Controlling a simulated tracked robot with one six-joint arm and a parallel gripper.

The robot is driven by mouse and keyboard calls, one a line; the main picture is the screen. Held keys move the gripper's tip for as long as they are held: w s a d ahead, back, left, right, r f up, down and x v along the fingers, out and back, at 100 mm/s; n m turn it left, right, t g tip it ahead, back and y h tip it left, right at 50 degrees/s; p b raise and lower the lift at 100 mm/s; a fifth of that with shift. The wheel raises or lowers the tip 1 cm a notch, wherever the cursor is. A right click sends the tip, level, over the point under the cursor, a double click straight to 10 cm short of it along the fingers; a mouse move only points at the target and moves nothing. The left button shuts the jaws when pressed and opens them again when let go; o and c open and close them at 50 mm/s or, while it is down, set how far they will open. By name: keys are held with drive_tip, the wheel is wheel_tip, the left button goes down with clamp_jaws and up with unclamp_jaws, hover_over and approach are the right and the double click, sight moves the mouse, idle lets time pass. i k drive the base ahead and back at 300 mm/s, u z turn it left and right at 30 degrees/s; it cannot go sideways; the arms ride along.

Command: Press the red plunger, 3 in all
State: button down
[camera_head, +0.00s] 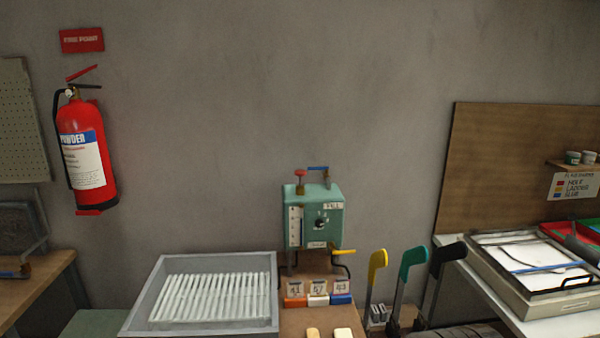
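The red plunger (300,174) stands upright on top of a teal box-shaped device (323,216), left of a blue lever (318,168). The device has a white scale strip on its left front, a dark knob and small white labels. It stands at the back of a brown bench (300,320), near the wall. Nothing touches the plunger in this view. My gripper does not show.
A grey tray (270,290) of white rods lies left of the device. Orange, white and blue blocks (318,300) sit in front of it. Yellow, teal and black upright handles (412,262) stand to the right. A fire extinguisher (85,150) hangs on the wall at left.

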sight(299, 172)
drive_tip(key=u, duration=4.15)
drive_tip(key=k, duration=0.9)
